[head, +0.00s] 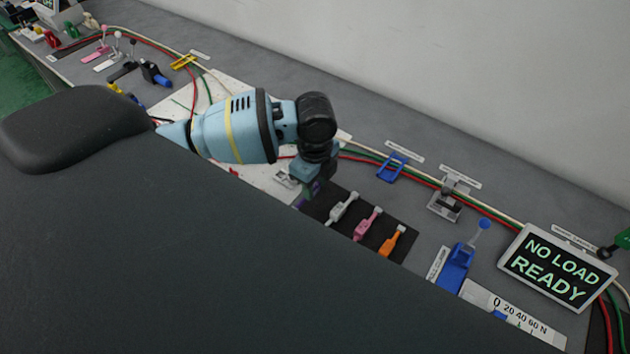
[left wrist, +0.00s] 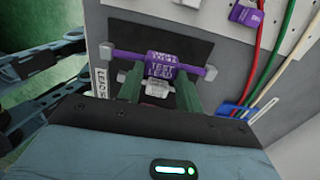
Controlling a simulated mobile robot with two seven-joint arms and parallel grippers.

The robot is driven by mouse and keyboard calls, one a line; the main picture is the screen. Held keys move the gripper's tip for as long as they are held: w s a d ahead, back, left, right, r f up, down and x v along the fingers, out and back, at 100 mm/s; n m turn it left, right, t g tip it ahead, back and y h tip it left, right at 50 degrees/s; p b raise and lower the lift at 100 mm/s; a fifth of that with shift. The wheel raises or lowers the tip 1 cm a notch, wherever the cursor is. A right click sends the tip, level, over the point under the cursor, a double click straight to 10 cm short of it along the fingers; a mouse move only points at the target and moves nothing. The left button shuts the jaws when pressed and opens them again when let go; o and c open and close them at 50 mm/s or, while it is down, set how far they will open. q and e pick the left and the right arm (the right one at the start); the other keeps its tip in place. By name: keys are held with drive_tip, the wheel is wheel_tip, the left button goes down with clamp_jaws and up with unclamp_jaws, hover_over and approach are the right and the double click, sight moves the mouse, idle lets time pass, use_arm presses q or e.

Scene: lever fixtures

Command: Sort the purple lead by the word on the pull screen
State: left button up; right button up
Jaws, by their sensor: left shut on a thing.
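The purple lead (left wrist: 161,66), marked TEST LEAD, lies across the black mat in the left wrist view, with a pale block at each end. My left gripper (left wrist: 160,88) has its green fingers on either side of it and is shut on it. In the head view my left gripper (head: 307,190) is at the left end of the black mat (head: 325,205), and only a little purple shows there. The pull screen (head: 557,266) reads NO LOAD READY. I cannot tell whether the lead is lifted off the mat.
White (head: 341,208), pink (head: 367,224) and orange (head: 392,241) leads lie in a row on the mat. A blue lever fixture (head: 457,268) and a scale strip (head: 515,318) stand to the right. Red, green and white cables run along the back. A large dark surface hides the front.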

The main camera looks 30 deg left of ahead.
drive_tip(key=shift+w+r, duration=0.25)
idle(0.3)
use_arm(q)
drive_tip(key=shift+f, duration=2.1)
use_arm(e)
drive_tip(key=shift+s+f, duration=0.45)
drive_tip(key=shift+f, duration=0.1)
idle(0.4)
use_arm(q)
drive_tip(key=o, duration=1.6)
drive_tip(key=shift+r, duration=0.1)
drive_tip(key=shift+r+p, duration=0.4)
drive_tip(key=shift+r, duration=3)
use_arm(e)
drive_tip(key=shift+w+r, duration=0.75)
drive_tip(key=shift+r, duration=0.15)
